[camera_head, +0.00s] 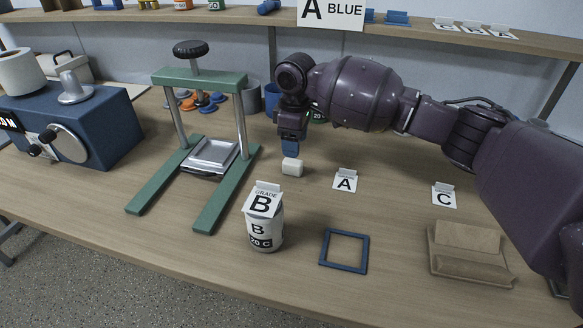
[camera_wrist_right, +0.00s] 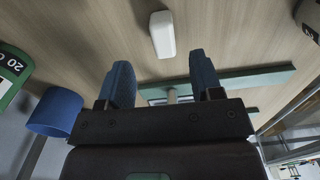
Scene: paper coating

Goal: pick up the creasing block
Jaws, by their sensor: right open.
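The creasing block is a small white block (camera_head: 292,167) lying on the wooden table, to the right of the green press. My right gripper (camera_head: 290,149) points down just above and behind it, its blue fingers near the block. In the right wrist view the block (camera_wrist_right: 162,34) lies ahead of the two blue fingertips (camera_wrist_right: 162,72), roughly centred between them. The fingers are spread apart with nothing held between them. The gap between fingers and block is hard to judge. My left gripper is not in view.
The green press (camera_head: 203,80) stands left of the block. A grade B jar (camera_head: 264,232) stands in front. A blue square frame (camera_head: 344,234), card A (camera_head: 345,181), card C (camera_head: 444,196) and a tan holder (camera_head: 467,267) lie to the right. A blue cup (camera_wrist_right: 55,112) stands near the gripper.

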